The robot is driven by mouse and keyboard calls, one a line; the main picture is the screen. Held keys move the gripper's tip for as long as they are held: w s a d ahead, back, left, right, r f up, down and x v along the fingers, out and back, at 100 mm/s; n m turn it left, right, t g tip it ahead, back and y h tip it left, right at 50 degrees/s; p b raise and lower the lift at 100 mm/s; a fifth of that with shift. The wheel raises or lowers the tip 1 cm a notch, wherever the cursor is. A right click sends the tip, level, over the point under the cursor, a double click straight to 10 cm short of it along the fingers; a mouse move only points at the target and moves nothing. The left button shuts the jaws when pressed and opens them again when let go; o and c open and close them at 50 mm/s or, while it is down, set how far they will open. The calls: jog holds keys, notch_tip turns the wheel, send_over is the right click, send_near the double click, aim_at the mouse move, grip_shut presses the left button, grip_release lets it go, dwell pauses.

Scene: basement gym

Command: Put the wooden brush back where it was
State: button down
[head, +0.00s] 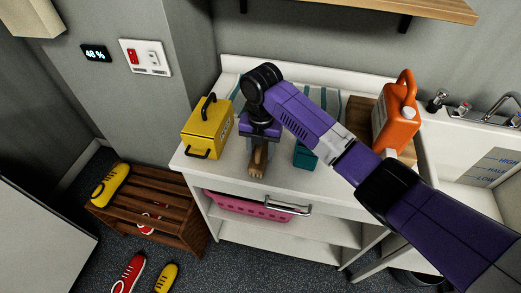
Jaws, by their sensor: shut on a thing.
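The wooden brush (258,169) is brown and shows in the head view just below my gripper (258,146), near the front edge of the white counter (225,174). My gripper points down and is shut on the brush. The gripper hides the brush's upper part. I cannot tell whether the brush touches the counter or hangs a little above it.
A yellow box (207,130) stands left of my gripper. A teal container (305,156) stands to its right, partly behind my arm. An orange jug (397,115) stands further right near a sink. A pink basket (240,206) sits below the counter. A wooden shoe rack (165,212) stands left.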

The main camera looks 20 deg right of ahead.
jog(key=c, duration=0.8)
grip_release()
jog(key=shift+o, duration=0.2)
notch_tip(320, 180, up, 12)
jog(key=shift+r+b, duration=0.1)
jog(key=shift+b, duration=0.3)
